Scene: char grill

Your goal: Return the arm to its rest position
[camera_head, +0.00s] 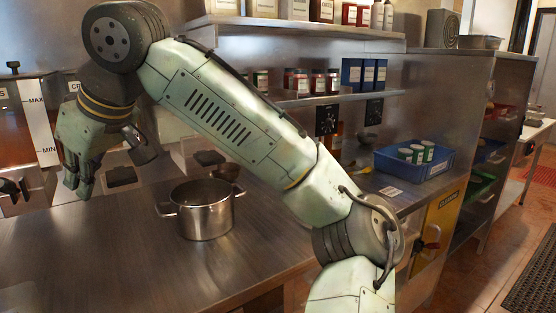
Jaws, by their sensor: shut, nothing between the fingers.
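My arm stretches from the lower right up to the upper left and bends down at its far end. My gripper (76,186) hangs at the left, above the metal counter (95,255), pointing down. Its fingers are together and nothing shows between them. It is apart from the steel pot (207,217), which stands upright on the counter to its right. The middle arm link passes in front of the shelves and hides part of the back of the counter.
A blue crate (414,176) with several green-and-white cans stands at the counter's right. Shelves (300,35) with jars and boxes run along the back wall. Dispensers (38,120) stand behind my gripper at the left. The counter's front left is clear.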

